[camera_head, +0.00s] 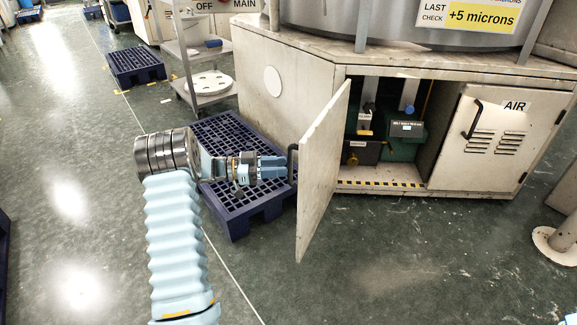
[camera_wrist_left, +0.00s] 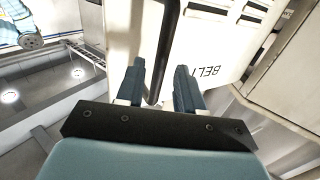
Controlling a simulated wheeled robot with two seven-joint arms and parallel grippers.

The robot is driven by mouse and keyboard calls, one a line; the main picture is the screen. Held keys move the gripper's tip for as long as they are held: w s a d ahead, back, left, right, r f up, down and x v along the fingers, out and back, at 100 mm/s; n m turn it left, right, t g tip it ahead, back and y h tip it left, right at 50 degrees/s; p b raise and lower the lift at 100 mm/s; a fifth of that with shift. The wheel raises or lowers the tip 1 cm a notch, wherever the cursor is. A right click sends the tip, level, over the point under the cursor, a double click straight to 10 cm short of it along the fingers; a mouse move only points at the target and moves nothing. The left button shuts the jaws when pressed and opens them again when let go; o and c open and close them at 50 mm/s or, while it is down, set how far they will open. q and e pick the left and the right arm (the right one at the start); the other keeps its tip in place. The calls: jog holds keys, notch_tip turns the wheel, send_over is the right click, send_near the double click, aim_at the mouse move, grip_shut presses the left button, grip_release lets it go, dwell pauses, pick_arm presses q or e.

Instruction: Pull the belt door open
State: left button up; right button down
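The belt door (camera_head: 322,175) is a cream metal panel on the front of the machine cabinet. It stands swung outward, well open, and the compartment behind it shows. Its dark bar handle (camera_head: 292,163) is on the door's left-facing side. My left gripper (camera_head: 289,169) is at that handle. In the left wrist view the two fingers (camera_wrist_left: 160,88) are apart, with the handle bar (camera_wrist_left: 168,40) between them and gaps visible beside it. The door face (camera_wrist_left: 215,50) with the letters "BELT" partly readable fills the background there. My right gripper is not in view.
The open compartment holds green and dark equipment (camera_head: 402,140) above a yellow-black striped sill (camera_head: 380,184). A closed AIR door (camera_head: 487,140) is to the right. A blue pallet (camera_head: 235,205) lies under my left forearm. The floor in front of the door is clear.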

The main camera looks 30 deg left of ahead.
pick_arm(q)
jog(key=v, duration=1)
